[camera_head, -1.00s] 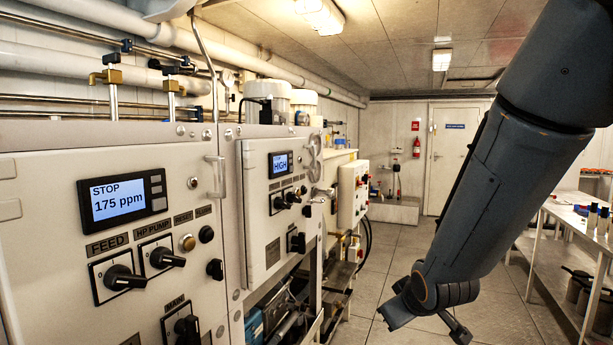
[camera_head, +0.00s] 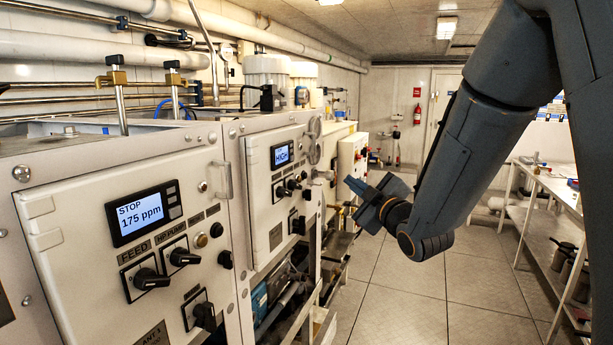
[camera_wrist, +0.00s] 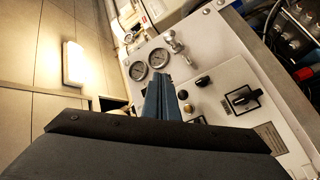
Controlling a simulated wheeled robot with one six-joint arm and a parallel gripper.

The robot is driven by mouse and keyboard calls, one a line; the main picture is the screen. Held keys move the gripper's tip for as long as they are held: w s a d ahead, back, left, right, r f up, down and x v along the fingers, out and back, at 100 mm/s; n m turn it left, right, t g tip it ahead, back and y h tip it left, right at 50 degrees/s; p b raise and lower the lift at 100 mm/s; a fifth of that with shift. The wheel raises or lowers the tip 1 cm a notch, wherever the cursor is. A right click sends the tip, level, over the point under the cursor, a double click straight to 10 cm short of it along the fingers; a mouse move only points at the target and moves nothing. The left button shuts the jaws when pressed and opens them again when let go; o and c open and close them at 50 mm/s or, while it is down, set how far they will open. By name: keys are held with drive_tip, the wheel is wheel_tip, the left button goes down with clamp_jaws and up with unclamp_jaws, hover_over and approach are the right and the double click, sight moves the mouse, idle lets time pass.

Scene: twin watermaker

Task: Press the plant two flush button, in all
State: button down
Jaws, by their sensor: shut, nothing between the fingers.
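The second plant's panel (camera_head: 275,220), whose display (camera_head: 283,154) reads HIGH, stands beyond the nearer plant's panel. It carries dark knobs and small buttons with labels too small to read, so I cannot tell which is flush. My gripper (camera_head: 350,184) is raised to the right of this panel, apart from it, pointing left. In the wrist view my gripper (camera_wrist: 158,80) is shut and empty before a white panel (camera_wrist: 225,72). There a brass-coloured button (camera_wrist: 188,108), a black button (camera_wrist: 182,95) and another black control (camera_wrist: 203,81) show right of the fingers.
The nearer panel has a display (camera_head: 143,213) reading STOP 175 ppm and a FEED knob (camera_head: 150,279). Two gauges (camera_wrist: 137,70) and a metal valve (camera_wrist: 172,40) show in the wrist view. A metal bench (camera_head: 550,180) stands right. The tiled floor (camera_head: 400,300) between is clear.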

sight(305, 175)
drive_tip(key=w+a, duration=0.3)
drive_tip(key=a, duration=0.5)
drive_tip(key=shift+w, duration=0.2)
drive_tip(key=shift+a, duration=0.2)
idle(1.9)
drive_tip(key=shift+w+a+b, duration=0.15)
drive_tip(key=shift+a+b, duration=0.1)
drive_tip(key=shift+b, duration=0.15)
drive_tip(key=shift+w+a, duration=0.15)
drive_tip(key=shift+a, duration=0.3)
idle(0.6)
drive_tip(key=shift+d, duration=0.1)
drive_tip(key=shift+s+d+b, duration=0.35)
drive_tip(key=shift+d+b, duration=0.05)
drive_tip(key=shift+d, duration=0.35)
drive_tip(key=shift+d, duration=0.1)
